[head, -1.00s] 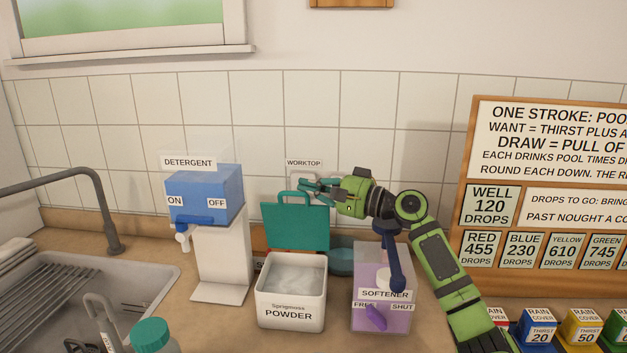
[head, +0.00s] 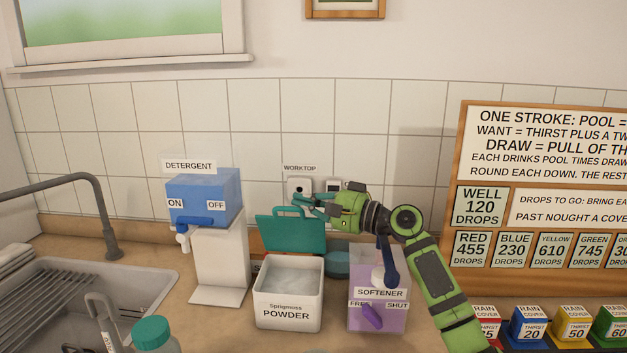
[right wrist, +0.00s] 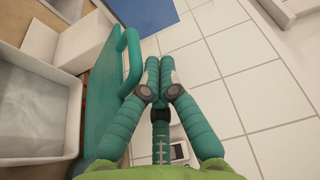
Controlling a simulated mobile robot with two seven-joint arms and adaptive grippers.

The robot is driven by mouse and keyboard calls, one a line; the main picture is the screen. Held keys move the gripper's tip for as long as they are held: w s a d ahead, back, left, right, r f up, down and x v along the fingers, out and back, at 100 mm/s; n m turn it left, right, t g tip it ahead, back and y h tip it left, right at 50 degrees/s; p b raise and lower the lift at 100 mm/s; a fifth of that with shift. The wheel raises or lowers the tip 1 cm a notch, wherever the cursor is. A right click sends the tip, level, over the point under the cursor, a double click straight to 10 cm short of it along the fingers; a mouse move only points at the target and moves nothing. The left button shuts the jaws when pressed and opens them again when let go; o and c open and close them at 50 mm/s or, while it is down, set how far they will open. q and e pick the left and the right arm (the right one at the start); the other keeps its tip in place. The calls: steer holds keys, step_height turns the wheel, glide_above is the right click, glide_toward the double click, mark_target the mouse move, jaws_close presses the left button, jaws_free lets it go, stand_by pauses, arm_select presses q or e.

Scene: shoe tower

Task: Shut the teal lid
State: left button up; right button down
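The teal lid (head: 290,236) stands open, raised at the back of the white powder box (head: 288,318), whose white contents show. Its loop handle (head: 292,210) is at the top edge. In the right wrist view the handle (right wrist: 131,62) is just left of my fingers. My right gripper (head: 318,206) is at the handle's right end, on the wall side of the lid. Its fingertips (right wrist: 159,64) are together with nothing between them. Whether they touch the lid I cannot tell. My left gripper is not in view.
The blue detergent dispenser (head: 205,198) stands left of the box. The purple softener box (head: 378,318) with a dark blue lever stands close on the right, under my right arm. The tiled wall (head: 110,130) is behind. A teal-capped bottle (head: 152,335) stands front left.

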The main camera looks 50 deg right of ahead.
steer(key=v, duration=1.2)
